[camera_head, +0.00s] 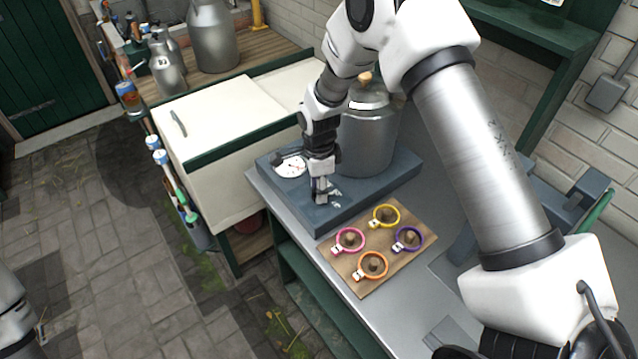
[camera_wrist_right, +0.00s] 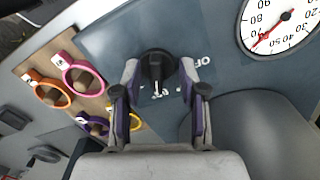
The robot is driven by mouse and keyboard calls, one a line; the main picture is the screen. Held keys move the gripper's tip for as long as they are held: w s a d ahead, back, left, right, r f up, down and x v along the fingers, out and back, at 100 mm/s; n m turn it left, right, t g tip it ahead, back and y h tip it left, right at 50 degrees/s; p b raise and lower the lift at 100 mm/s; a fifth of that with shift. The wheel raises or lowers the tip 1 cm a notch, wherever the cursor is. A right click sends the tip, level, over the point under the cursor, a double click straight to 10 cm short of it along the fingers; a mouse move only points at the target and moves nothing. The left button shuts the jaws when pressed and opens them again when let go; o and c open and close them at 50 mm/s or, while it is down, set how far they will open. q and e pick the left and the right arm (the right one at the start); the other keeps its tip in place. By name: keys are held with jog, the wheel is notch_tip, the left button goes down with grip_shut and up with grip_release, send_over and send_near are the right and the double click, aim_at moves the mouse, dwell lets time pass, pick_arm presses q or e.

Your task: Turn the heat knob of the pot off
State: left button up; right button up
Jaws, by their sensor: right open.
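The pot (camera_head: 368,140) is a grey metal vessel on a blue-grey base (camera_head: 400,172) on the bench. A white dial (camera_head: 290,166) sits on the base; it also shows in the right wrist view (camera_wrist_right: 278,22), its red needle at the lower left. The black heat knob (camera_wrist_right: 157,68) is on the base, with white markings including "OFF" beside it. My right gripper (camera_wrist_right: 158,92) is open, its two fingers on either side of the knob; contact is unclear. In the head view the right gripper (camera_head: 320,198) is over the base and hides the knob. My left gripper is not visible.
A wooden board (camera_head: 378,278) with several coloured rings around small knobs lies just in front of the base. A cream cabinet (camera_head: 235,120) stands to the left. Metal cans (camera_head: 213,40) stand behind it. A blue-grey device (camera_head: 580,195) is at the right.

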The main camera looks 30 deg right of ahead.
jog(key=shift+s+a+r, duration=0.1)
jog(key=shift+s+r, duration=0.1)
jog(key=shift+s, duration=0.05)
jog(key=c, duration=0.3)
jog(key=shift+s+r, duration=0.15)
grip_shut()
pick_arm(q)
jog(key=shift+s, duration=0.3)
